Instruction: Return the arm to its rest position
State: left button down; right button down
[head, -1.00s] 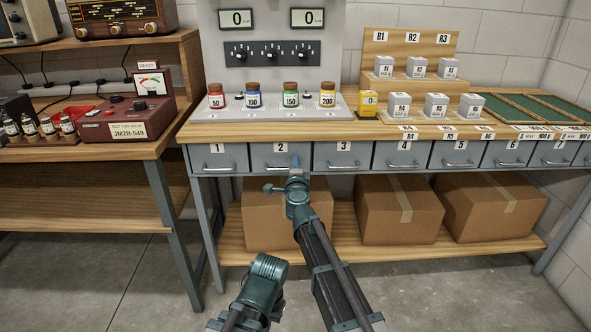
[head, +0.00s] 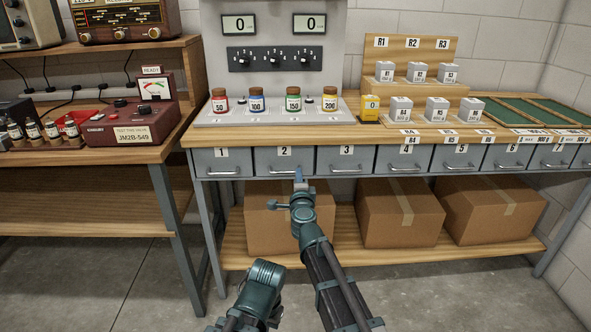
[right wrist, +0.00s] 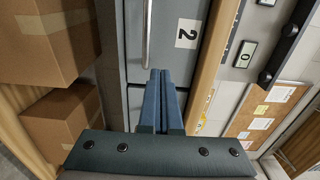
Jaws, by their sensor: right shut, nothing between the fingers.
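My right arm reaches forward from the bottom of the head view. Its gripper (head: 298,176) is in front of the lower part of drawer 2 (head: 270,158), close to its handle; I cannot tell whether it touches. In the right wrist view the two blue fingers (right wrist: 159,100) lie together, shut with nothing between them. Drawer 2's label and handle (right wrist: 148,35) show just ahead of them. The drawer looks shut. At the bottom of the head view a teal arm link of mine is visible. My left gripper does not show.
Cardboard boxes (head: 400,213) stand on the shelf below. A red tester (head: 133,126) is on the left bench. The floor in front is clear.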

jog(key=s+a+f+n+g+y, duration=0.1)
jog(key=s+a+n+y, duration=0.15)
jog(key=s+n, duration=0.2)
jog(key=s+a+f+n+g+y, duration=0.1)
jog(key=s+n+y, duration=0.25)
jog(key=s, duration=0.25)
jog(key=s+f+n+g+y, duration=0.1)
jog(key=s+f+n+g, duration=0.5)
jog(key=f+n, duration=0.3)
jog(key=s+d+f+n+g+h, duration=0.1)
jog(key=s+d+f+g+h, duration=0.75)
jog(key=s+d, duration=0.65)
jog(key=s+a+f+n+g, duration=0.2)
jog(key=s+a+n, duration=0.2)
jog(key=s+a, duration=0.45)
notch_tip(320, 180, up, 34)
jog(key=w+a+p, duration=0.1)
jog(key=p, duration=3.3)
jog(key=shift+w+a+f, duration=0.25)
jog(key=shift+w, duration=0.05)
